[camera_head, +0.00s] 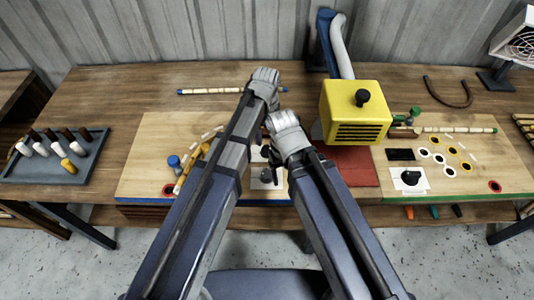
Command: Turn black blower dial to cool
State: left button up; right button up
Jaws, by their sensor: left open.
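A black dial (411,177) sits on a white plate on the right part of the light work board. A black knob (362,97) also stands on top of the yellow blower box (352,126). Another dark knob on a white plate (262,183) shows partly between my arms. My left gripper (266,80) is open and empty at the upper middle of the table, left of the yellow box. My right gripper (285,122) is just below and right of it; its fingers are hidden by its arm. Neither gripper touches a dial.
A grey tray (95,166) with pegs lies at the left. A blue stand with a white hose (340,45) rises behind the yellow box. A red mat (350,167) lies before it. A curved rod (450,103) lies at the back right.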

aim_at(267, 149)
pick_arm(q)
jog(key=shift+d, duration=0.1)
pick_arm(e)
jog(key=shift+s, duration=0.1)
pick_arm(q)
jog(key=shift+f, duration=0.1)
notch_tip(267, 149, down, 8)
jog(key=b, duration=0.8)
pick_arm(e)
notch_tip(267, 149, down, 8)
jog(key=shift+r, duration=0.1)
pick_arm(q)
grip_shut()
